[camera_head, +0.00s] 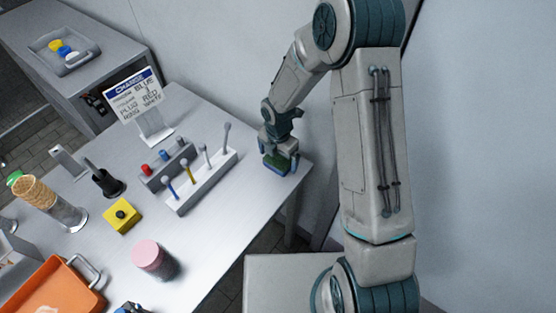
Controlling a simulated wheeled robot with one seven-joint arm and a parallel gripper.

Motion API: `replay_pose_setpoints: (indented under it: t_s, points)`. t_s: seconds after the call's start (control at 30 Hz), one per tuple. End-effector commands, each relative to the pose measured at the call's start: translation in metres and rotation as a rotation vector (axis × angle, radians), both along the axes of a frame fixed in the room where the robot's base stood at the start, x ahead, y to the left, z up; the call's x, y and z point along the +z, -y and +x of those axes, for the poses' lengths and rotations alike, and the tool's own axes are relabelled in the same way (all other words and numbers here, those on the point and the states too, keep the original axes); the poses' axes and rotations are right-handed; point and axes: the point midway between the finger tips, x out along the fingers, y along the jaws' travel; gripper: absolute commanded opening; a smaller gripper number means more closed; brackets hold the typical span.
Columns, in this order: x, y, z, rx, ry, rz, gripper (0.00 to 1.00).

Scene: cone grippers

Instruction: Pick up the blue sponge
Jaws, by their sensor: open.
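The blue sponge (275,169) lies at the right corner of the grey table, with a green layer on top and a blue side below. My gripper (279,158) points down right over it. Its fingers are on either side of the sponge, and the jaws are open. I cannot tell whether the fingers touch the sponge. Part of the sponge is hidden behind the gripper.
Left of the sponge stands a white rack (201,184) with several upright coloured rods. Behind it are a grey block with coloured plugs (166,163) and a sign (135,97). A pink-lidded jar (149,258), yellow button box (122,216) and orange tray (52,290) sit further left.

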Motion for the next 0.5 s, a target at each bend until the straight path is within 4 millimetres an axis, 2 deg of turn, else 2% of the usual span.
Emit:
replay_pose_setpoints:
  t_s: [0.17, 0.4, 0.5]
  points:
    - [-0.0135, 0.0002, -0.0001, 0.000, -0.001, -0.001, 1.00]
    - [-0.0147, 0.0005, 0.0003, -0.001, 0.001, -0.001, 1.00]
    - [-0.0146, 0.0005, 0.0003, -0.001, 0.001, -0.001, 0.72]
